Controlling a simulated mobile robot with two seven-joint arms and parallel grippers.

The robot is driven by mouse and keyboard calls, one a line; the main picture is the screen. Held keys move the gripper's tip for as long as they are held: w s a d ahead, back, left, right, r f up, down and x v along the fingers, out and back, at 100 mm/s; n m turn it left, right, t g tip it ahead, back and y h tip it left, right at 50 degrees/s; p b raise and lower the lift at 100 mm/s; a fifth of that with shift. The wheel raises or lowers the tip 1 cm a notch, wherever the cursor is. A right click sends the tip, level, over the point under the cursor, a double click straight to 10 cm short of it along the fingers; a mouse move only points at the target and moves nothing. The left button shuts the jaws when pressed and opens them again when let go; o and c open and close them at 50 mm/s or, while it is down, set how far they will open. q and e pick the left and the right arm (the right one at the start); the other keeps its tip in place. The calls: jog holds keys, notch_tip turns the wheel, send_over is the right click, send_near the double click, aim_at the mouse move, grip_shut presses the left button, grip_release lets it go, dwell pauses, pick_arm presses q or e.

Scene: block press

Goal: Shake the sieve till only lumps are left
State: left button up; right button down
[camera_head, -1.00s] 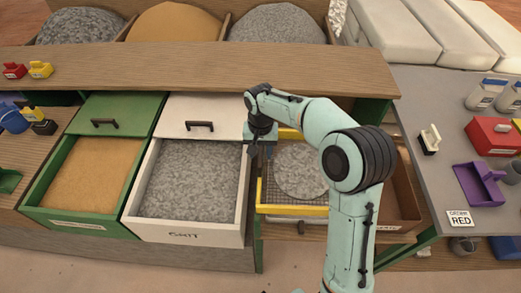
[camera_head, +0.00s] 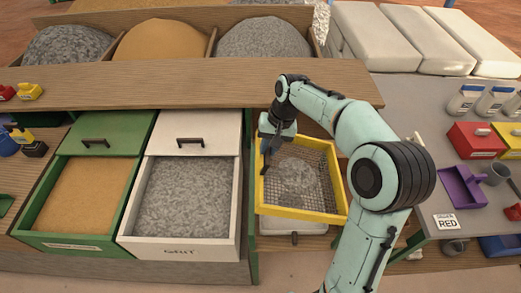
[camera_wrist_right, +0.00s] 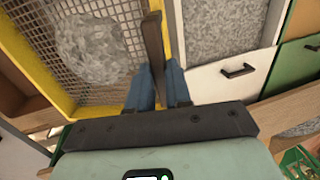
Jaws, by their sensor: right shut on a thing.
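The sieve (camera_head: 300,211) has a yellow frame and a wire mesh bottom, and sits tilted and turned right of the grit drawer in the head view. A thin grey patch of material (camera_head: 297,174) lies on its mesh, with mesh showing around it. In the wrist view the sieve (camera_wrist_right: 40,72) fills the upper left, with the grey heap (camera_wrist_right: 90,48) on the mesh. My right gripper (camera_head: 268,150) is at the sieve's left side, its blue fingers (camera_wrist_right: 158,88) shut on a dark upright handle there. I cannot tell single lumps from fine grit. My left gripper is out of view.
The white grit drawer (camera_head: 180,250) stands open left of the sieve, beside the green sand drawer (camera_head: 65,243). A wooden shelf (camera_head: 200,88) runs behind. A grey bin (camera_head: 292,240) shows below the sieve. A grey table (camera_head: 410,85) with scoops and jars is right.

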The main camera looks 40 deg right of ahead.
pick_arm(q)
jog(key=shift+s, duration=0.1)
pick_arm(e)
jog(key=shift+s+d, duration=0.1)
jog(key=shift+d, duration=0.1)
jog(key=c, duration=1.1)
grip_release()
jog(key=shift+r, duration=0.45)
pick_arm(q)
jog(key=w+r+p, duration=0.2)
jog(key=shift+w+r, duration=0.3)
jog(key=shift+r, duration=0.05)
pick_arm(e)
jog(key=v, duration=1.2)
jog(key=shift+s+d+r, duration=0.15)
jog(key=shift+s+r, duration=0.05)
